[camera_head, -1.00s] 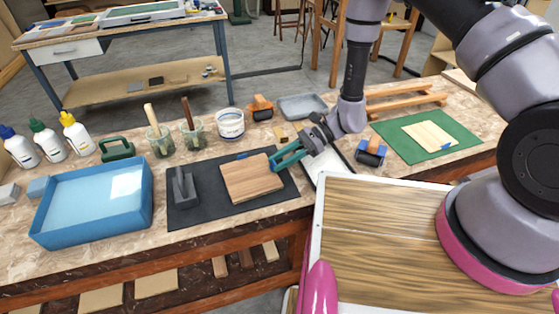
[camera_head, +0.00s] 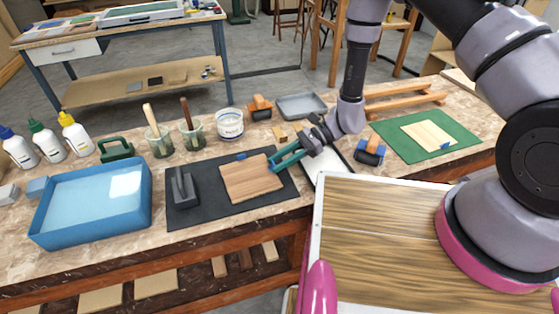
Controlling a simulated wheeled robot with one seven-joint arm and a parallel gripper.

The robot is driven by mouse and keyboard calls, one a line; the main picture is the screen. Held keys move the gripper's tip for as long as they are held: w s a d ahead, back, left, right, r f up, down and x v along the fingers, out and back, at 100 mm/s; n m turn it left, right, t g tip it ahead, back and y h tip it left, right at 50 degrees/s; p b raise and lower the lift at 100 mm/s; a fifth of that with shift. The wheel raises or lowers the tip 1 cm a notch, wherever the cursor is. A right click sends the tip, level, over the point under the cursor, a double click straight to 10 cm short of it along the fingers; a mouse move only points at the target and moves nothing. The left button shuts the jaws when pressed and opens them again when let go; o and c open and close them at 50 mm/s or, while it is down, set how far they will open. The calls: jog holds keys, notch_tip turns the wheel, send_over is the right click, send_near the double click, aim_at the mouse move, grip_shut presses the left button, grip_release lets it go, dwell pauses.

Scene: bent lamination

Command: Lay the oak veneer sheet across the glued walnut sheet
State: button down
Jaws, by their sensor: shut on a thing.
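A tan-brown wood sheet (camera_head: 250,179), which looks like the oak veneer sheet, is over the dark mat (camera_head: 210,211) at the middle of the bench. My gripper (camera_head: 277,160) is shut on its right edge, with the teal fingers reaching in from the right. The sheet looks about level; I cannot tell whether it touches what is below. No separate walnut sheet shows clearly; anything under the tan sheet is hidden. A paler wood sheet (camera_head: 428,134) lies on the green mat (camera_head: 390,142) at the right.
A dark block with a handle (camera_head: 183,188) stands on the mat just left of the sheet. A blue tray (camera_head: 93,228), glue bottles (camera_head: 76,136), brush jars (camera_head: 160,147) and a white tub (camera_head: 230,125) stand around it. A blue-and-orange clamp (camera_head: 370,151) is right of my gripper.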

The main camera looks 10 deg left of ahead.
jog(key=c, duration=0.5)
grip_release()
jog(key=shift+o, duration=0.3)
jog(key=o, duration=0.4)
jog(key=shift+r, duration=3)
